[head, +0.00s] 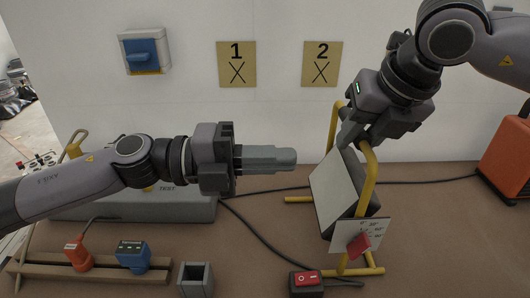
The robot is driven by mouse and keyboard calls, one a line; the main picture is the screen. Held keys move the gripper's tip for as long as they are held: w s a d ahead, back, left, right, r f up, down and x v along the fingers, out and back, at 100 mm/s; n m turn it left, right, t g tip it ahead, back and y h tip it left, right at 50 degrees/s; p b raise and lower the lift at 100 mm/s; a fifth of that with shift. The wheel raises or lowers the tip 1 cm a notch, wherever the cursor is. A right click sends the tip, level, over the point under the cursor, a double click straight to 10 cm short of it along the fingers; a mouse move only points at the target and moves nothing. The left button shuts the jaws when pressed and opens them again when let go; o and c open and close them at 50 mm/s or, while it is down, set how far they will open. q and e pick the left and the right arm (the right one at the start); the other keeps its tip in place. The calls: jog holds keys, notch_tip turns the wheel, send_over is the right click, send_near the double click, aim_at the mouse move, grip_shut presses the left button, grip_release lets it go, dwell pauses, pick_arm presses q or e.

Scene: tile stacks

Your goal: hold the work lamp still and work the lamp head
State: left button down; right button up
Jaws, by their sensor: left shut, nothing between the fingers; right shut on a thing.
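The work lamp has a yellow tube stand (368,180) and a dark lamp head with a pale panel (337,188), which sits tilted between the stand's uprights. A white plate with markings (376,232) and a red knob (358,245) are at the lamp's near side. My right gripper (350,134) reaches down from the upper right and is shut on the top of the work lamp; its fingers partly hide the grip. My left gripper (292,159) is shut and empty, pointing right, a little left of the lamp head and apart from it.
A red rocker switch box (306,279) with a black cable lies in front of the lamp. A wooden rack (105,273) holds an orange and a blue tool. A grey open holder (195,279) stands beside it. An orange case (508,155) stands at far right.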

pick_arm(q)
jog(key=shift+a+r, duration=0.45)
jog(key=shift+a, duration=0.3)
pick_arm(e)
jog(key=o, duration=1.1)
